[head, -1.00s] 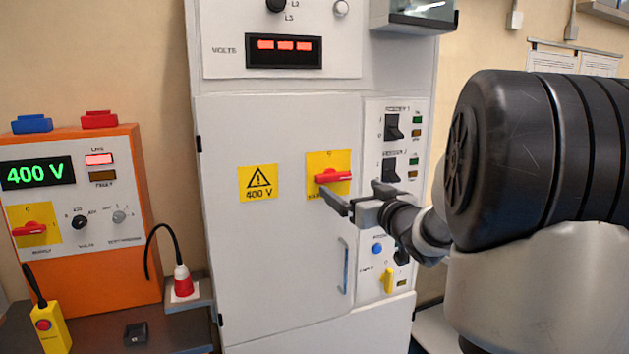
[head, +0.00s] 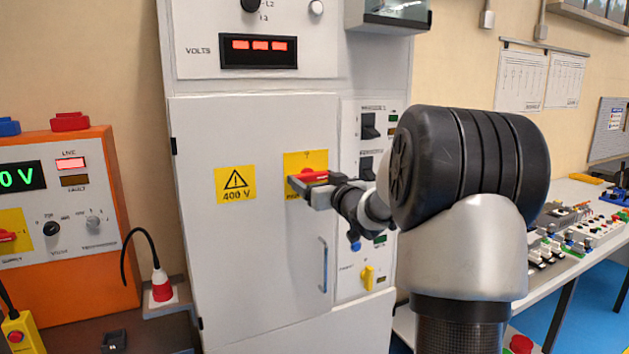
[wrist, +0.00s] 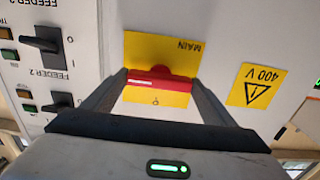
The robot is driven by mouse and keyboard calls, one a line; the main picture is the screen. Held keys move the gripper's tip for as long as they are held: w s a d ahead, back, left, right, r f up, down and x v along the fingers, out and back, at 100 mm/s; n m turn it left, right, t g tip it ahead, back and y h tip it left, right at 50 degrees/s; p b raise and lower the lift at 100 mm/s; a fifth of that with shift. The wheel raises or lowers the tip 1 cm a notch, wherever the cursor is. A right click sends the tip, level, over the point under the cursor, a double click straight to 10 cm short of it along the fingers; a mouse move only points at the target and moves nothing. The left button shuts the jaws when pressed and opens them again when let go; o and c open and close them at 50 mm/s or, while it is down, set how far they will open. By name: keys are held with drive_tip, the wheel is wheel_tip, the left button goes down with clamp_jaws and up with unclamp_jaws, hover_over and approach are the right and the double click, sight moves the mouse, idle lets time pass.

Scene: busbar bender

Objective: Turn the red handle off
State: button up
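The red handle (head: 313,176) lies horizontal on a yellow plate (head: 306,160) on the white cabinet door. In the wrist view the red handle (wrist: 160,83) shows upside down on its plate marked MAIN. My gripper (head: 308,187) is up at the handle, its fingers spread wide. In the wrist view my gripper (wrist: 160,88) has one finger by each end of the handle. The fingertips look very close to the ends; I cannot tell if they touch.
A yellow 400 V warning sign (head: 235,185) is left of the handle. An orange supply box (head: 75,270) with another red handle (head: 7,236) stands at left. A bench (head: 590,225) with parts is at right.

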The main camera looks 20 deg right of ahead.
drive_tip(key=c, duration=0.9)
drive_tip(key=shift+c, duration=0.2)
drive_tip(key=shift+f+n+b, duration=0.1)
drive_tip(key=shift+n+b, duration=0.3)
drive_tip(key=shift+b, duration=0.05)
drive_tip(key=shift+f+n+b, duration=0.1)
drive_tip(key=shift+n+b, duration=0.5)
drive_tip(key=shift+b, duration=0.05)
drive_tip(key=n+b, duration=0.2)
drive_tip(key=shift+n, duration=0.3)
drive_tip(key=n+b, duration=0.3)
drive_tip(key=n, duration=0.1)
drive_tip(key=shift+b, duration=0.3)
drive_tip(key=n+b, duration=0.3)
drive_tip(key=n, duration=0.2)
drive_tip(key=shift+n+b, duration=0.3)
drive_tip(key=shift+n, duration=0.1)
drive_tip(key=shift+n+b, duration=1.05)
drive_tip(key=shift+n, duration=0.75)
drive_tip(key=shift+r, duration=0.2)
